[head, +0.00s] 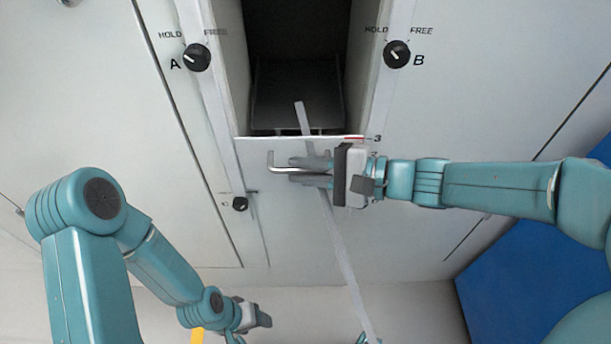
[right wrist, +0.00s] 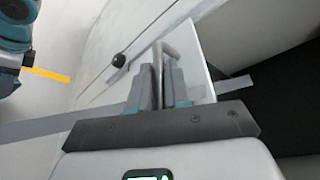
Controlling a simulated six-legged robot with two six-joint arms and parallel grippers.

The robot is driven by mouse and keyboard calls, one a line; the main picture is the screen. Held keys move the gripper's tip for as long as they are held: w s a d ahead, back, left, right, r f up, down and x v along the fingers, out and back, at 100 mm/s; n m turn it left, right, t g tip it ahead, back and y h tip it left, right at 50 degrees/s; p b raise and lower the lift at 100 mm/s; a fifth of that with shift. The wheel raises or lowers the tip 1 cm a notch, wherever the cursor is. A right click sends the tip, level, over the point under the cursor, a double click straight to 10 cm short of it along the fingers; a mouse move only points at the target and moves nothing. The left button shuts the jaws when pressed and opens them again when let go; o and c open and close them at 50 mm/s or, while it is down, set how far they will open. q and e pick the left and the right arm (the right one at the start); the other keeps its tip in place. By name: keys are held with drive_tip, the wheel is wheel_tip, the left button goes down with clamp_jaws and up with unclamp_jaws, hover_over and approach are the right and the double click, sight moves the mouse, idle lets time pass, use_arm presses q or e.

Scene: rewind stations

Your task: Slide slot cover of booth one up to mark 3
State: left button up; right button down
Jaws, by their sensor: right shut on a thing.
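The pale slot cover (head: 262,185) stands below the dark slot opening, its top edge level with the red line by mark 3 (head: 377,139). My right gripper (head: 300,170) reaches in from the right and is shut on the cover's bent metal handle (head: 275,168). In the right wrist view, the handle (right wrist: 159,62) stands between the two fingers of the right gripper (right wrist: 160,85), with the cover (right wrist: 200,65) behind. The marks below 3 are mostly hidden by my right gripper. My left gripper (head: 258,316) hangs low, apart from the cover; its jaws are unclear.
Black knob A (head: 196,57) and black knob B (head: 397,55) flank the slot, both pointers towards HOLD. A smaller knob (head: 240,204) sits lower left. A grey strip (head: 343,255) runs from the slot down past the cover. A blue surface (head: 520,285) lies at lower right.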

drive_tip(key=shift+r, duration=0.15)
drive_tip(key=c, duration=1.2)
unclamp_jaws()
drive_tip(key=shift+o, duration=0.2)
drive_tip(key=p+v, duration=0.3)
drive_tip(key=v, duration=1.3)
drive_tip(key=shift+d, duration=0.2)
drive_tip(key=shift+s, duration=0.1)
